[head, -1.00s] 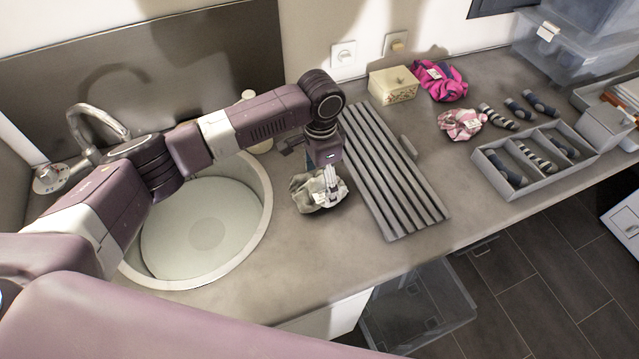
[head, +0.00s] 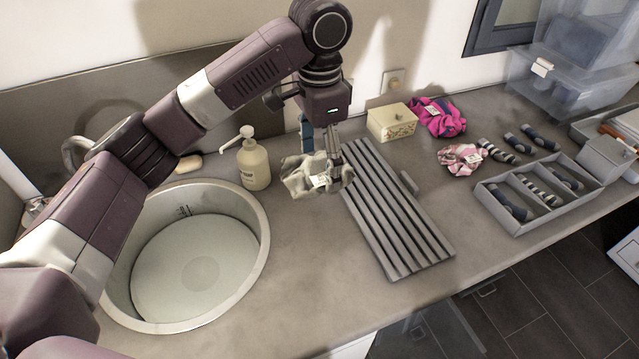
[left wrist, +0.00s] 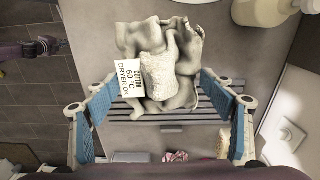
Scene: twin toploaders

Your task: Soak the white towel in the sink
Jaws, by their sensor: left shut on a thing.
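The towel (head: 303,178) is a crumpled off-white cloth with a white care label. It also shows in the left wrist view (left wrist: 183,75), where the label reads cotton, 60 °C, dryer OK. My left gripper (head: 335,165) is shut on it and appears to hold it above the counter, left of the slatted rack. The round metal sink (head: 262,255) is to the left of the towel, with a pale, level surface inside it. The tap (head: 75,150) behind the sink is partly hidden by my left arm.
A soap pump bottle (head: 254,166) stands between sink and towel. A slatted grey rack (head: 402,215) lies to the right. Further right are a small box (head: 392,122), pink cloths (head: 460,159) and a divided tray (head: 520,226) with socks. Counter in front of the towel is clear.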

